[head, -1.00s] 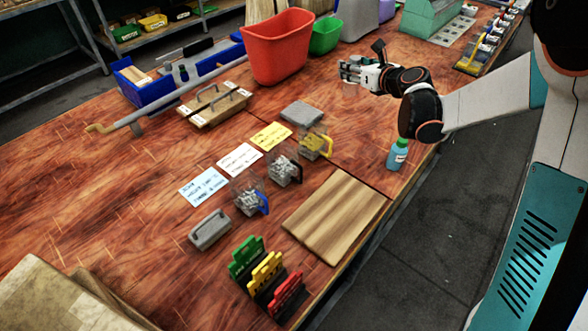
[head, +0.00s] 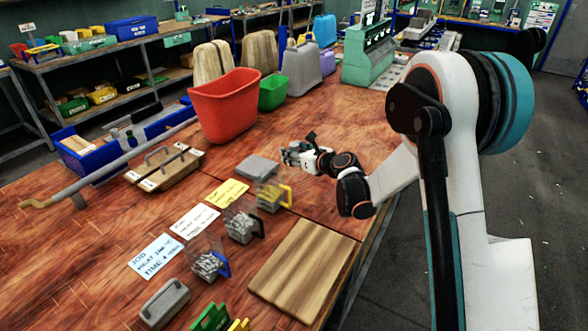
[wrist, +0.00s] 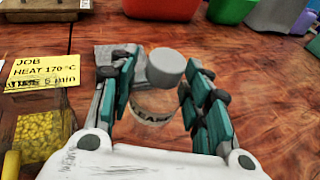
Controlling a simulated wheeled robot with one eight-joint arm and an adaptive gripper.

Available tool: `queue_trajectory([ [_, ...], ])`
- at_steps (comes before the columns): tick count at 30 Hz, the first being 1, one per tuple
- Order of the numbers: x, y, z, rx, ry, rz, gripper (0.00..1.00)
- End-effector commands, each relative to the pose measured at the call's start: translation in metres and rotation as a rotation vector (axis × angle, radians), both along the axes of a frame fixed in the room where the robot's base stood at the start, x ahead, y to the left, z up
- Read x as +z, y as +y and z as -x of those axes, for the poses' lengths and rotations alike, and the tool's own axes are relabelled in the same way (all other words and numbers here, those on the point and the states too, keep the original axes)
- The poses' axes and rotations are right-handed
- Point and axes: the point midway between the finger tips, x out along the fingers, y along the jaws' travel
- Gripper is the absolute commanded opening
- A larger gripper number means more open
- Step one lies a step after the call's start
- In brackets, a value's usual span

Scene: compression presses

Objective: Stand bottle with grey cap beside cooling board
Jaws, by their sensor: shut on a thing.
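The bottle with the grey cap (wrist: 165,68) is clear and has a pale label, partly readable. In the wrist view it stands upright between the fingers of my gripper (wrist: 160,95), which is shut on it. In the head view my gripper (head: 294,155) is over the table near the grey plate, and the bottle is hard to make out there. The cooling board (head: 302,268), a striped wooden board, lies flat near the table's front edge, nearer the camera than my gripper. The two are apart.
Clear boxes, one with a yellow handle (head: 272,196), stand left of the board beside the job cards (head: 227,192). A grey plate (head: 258,168) lies near my gripper. A red bin (head: 226,105) and a green bin (head: 272,93) stand behind. Bare table lies between gripper and board.

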Motion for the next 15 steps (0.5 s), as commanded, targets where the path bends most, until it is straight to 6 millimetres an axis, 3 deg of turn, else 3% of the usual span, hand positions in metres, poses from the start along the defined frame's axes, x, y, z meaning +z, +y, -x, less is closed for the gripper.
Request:
queue_trajectory([
  [5,-0.011,0.0,0.0,0.0,0.0,0.0,0.21],
  [12,-0.045,0.0,0.0,0.0,0.0,0.0,0.21],
  [15,-0.047,0.0,0.0,0.0,0.0,0.0,0.21],
])
